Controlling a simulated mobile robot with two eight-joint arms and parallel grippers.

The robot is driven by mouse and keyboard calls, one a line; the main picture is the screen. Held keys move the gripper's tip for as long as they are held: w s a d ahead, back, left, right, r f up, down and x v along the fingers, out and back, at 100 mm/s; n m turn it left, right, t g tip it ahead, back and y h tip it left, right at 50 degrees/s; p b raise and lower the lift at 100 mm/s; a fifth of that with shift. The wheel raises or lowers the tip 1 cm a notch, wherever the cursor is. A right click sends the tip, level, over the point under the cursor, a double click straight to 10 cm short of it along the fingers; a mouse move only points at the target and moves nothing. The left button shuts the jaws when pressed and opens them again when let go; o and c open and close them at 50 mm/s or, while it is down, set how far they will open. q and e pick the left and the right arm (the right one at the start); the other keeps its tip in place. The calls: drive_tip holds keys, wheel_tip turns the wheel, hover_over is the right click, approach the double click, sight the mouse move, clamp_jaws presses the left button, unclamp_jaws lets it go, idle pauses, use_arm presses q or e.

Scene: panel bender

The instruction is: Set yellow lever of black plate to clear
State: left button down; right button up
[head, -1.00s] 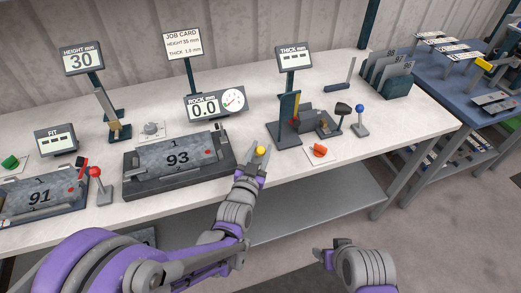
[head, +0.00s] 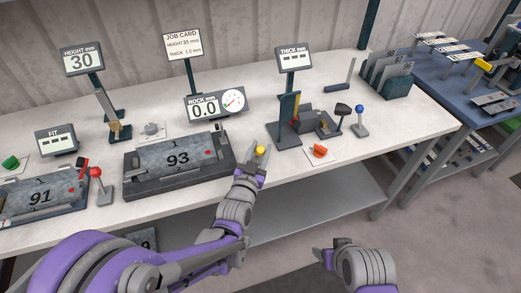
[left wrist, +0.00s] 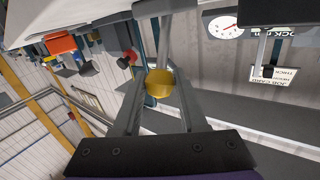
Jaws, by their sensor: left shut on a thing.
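The yellow lever's round knob (head: 261,150) shows at my left gripper (head: 257,159), just right of the black plate (head: 134,186) marked 93. In the left wrist view the yellow knob (left wrist: 159,83) sits between the two fingers (left wrist: 157,96), which are shut on it. The lever's stem and base are hidden behind my gripper. My right gripper (head: 332,258) is low at the front, away from the bench; its fingertips are too unclear to judge.
An orange knob (head: 320,150) and a dark stand (head: 288,128) are right of my left gripper. A blue-knobbed lever (head: 360,115) stands farther right. A red-knobbed lever (head: 97,178) is left of the black plate. The gauge display (head: 215,104) reads 0.0.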

use_arm(q)
drive_tip(key=shift+w+a+r+n+g+y+p, duration=0.2)
drive_tip(key=shift+w+r+n+g+p, duration=0.15)
drive_tip(key=shift+w+g+p, duration=0.25)
drive_tip(key=shift+w+a+r+n+g+y+p, duration=0.15)
drive_tip(key=shift+w+r+n+g+p, duration=0.1)
drive_tip(key=shift+w+n+g+p, duration=0.3)
drive_tip(key=shift+w+a+g+p, duration=0.1)
drive_tip(key=shift+w+g+p, duration=0.25)
drive_tip(key=shift+g, duration=0.2)
drive_tip(key=shift+w+a+f+n+g+p, duration=0.15)
drive_tip(key=shift+w+n+g+p, duration=0.15)
drive_tip(key=shift+n+g, duration=0.15)
use_arm(e)
drive_tip(key=shift+w+r, duration=0.3)
drive_tip(key=shift+r, duration=0.55)
drive_tip(key=shift+w+r, duration=0.35)
drive_tip(key=shift+r, duration=0.5)
drive_tip(key=shift+w+r, duration=0.3)
drive_tip(key=shift+r, duration=0.55)
use_arm(q)
drive_tip(key=shift+c, duration=2.3)
unclamp_jaws()
drive_tip(key=v, duration=1)
drive_tip(key=shift+s+a+r+p, duration=0.2)
drive_tip(key=shift+s+p, duration=0.1)
use_arm(e)
drive_tip(key=shift+w+r, duration=0.2)
drive_tip(key=shift+r, duration=0.25)
